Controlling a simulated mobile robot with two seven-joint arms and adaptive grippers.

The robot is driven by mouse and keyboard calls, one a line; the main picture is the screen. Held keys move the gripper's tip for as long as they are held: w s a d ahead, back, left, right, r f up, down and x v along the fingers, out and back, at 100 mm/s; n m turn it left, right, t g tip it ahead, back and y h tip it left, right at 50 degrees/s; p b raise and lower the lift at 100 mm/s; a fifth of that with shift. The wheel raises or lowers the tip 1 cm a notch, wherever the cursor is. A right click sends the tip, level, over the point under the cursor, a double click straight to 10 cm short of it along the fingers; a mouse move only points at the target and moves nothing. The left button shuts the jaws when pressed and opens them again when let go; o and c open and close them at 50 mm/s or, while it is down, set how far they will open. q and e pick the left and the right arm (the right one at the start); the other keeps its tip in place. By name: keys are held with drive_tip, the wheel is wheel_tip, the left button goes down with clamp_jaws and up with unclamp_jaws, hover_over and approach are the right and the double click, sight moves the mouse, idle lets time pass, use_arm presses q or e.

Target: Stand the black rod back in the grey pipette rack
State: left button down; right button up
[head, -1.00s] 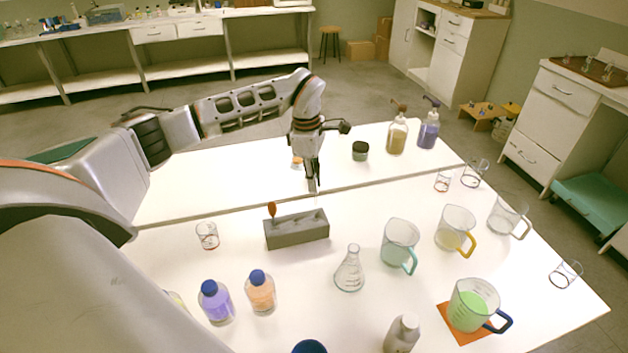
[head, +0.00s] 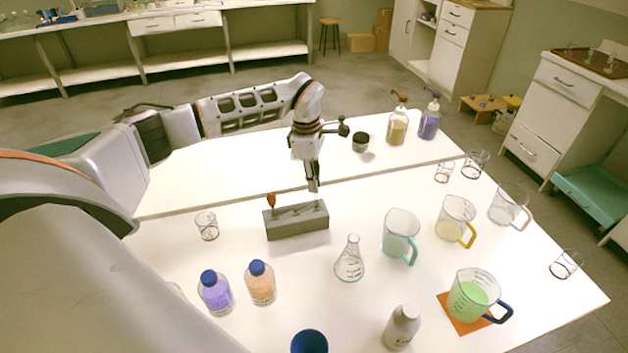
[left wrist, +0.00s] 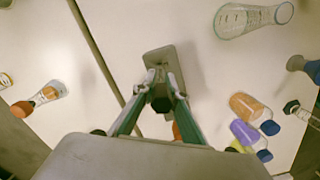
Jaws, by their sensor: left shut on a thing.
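The grey pipette rack (head: 297,224) stands on the near white table. My left gripper (head: 313,187) is just above and behind the rack's right half, pointing down. It is shut on the black rod, whose dark end (left wrist: 160,103) shows between the fingers in the left wrist view. The rest of the rod is hidden, and I cannot tell whether it touches the rack. The rack also shows beyond the fingers in the left wrist view (left wrist: 158,59). An orange-topped piece (head: 271,200) stands up at the rack's left end. My right gripper is not in view.
A conical flask (head: 349,263) stands in front of the rack, and a small beaker (head: 207,227) stands to its left. A purple bottle (head: 215,293) and an orange bottle (head: 261,284) stand nearer. A teal-handled jug (head: 400,238) is to the right.

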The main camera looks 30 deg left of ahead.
use_arm(q)
drive_tip(key=shift+f, duration=0.15)
idle(0.4)
drive_tip(key=shift+f, duration=0.25)
idle(0.4)
drive_tip(key=shift+f, duration=0.2)
drive_tip(key=shift+f, duration=0.35)
drive_tip(key=shift+f, duration=0.45)
drive_tip(key=shift+f, duration=0.4)
drive_tip(key=shift+f+b, duration=0.25)
drive_tip(key=shift+b, duration=0.05)
drive_tip(key=shift+f, duration=0.35)
